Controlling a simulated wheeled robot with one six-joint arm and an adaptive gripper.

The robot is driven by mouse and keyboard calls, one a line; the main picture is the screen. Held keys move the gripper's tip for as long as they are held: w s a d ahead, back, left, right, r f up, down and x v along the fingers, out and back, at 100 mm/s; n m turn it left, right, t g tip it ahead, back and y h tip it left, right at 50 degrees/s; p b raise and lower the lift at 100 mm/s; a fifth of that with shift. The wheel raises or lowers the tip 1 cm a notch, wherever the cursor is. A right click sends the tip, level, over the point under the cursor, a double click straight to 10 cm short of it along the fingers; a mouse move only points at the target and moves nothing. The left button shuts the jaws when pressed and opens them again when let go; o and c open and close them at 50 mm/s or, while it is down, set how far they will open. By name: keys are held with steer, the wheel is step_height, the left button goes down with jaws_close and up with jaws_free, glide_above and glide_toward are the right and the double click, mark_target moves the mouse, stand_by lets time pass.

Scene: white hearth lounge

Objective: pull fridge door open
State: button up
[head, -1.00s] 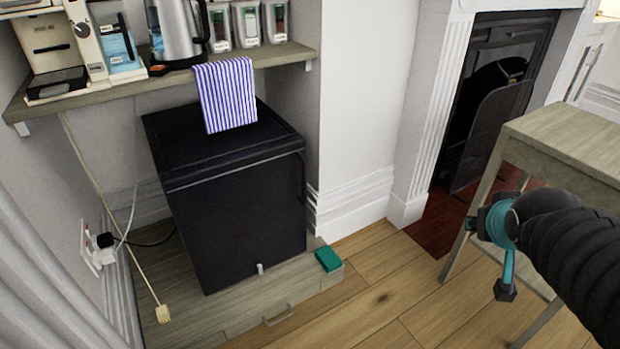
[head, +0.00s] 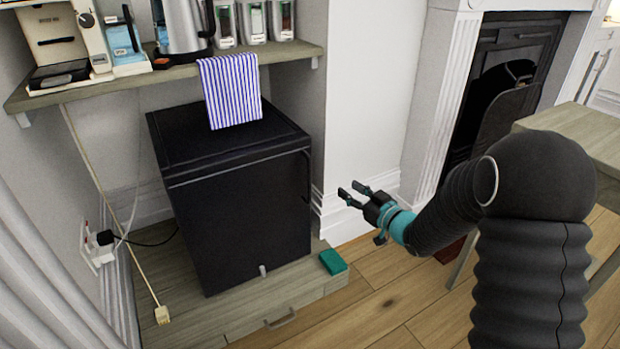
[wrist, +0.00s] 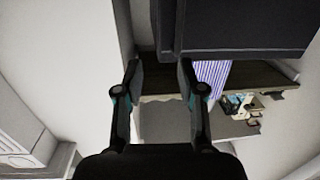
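The black fridge (head: 245,225) stands on a low wooden plinth under the shelf, its door closed. A dark vertical handle (head: 306,176) shows at the right edge of its front. A blue-striped towel (head: 231,92) hangs from the shelf above its top. My gripper (head: 352,193) is open and empty, to the right of the fridge and apart from it, pointing left towards the handle side. In the wrist view, the two fingers (wrist: 160,78) are spread, with the dark fridge (wrist: 240,25) beyond them at the top and the striped towel (wrist: 211,76) behind.
A green sponge-like block (head: 333,262) lies on the plinth's (head: 215,312) right front corner. The shelf (head: 180,73) above holds a coffee machine, kettle and canisters. A wooden table (head: 580,130) stands at right near my arm. The floor (head: 390,305) in front is clear.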

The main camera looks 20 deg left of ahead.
steer(key=shift+n+g+y, duration=0.4)
steer(key=shift+g+y, duration=0.1)
steer(key=shift+y, duration=0.4)
steer(key=x, duration=0.5)
steer(key=s+f+x, duration=0.1)
steer(key=x, duration=0.4)
steer(key=a+f+x, duration=0.1)
steer(key=x, duration=0.4)
steer(key=shift+s, duration=0.35)
jaws_close()
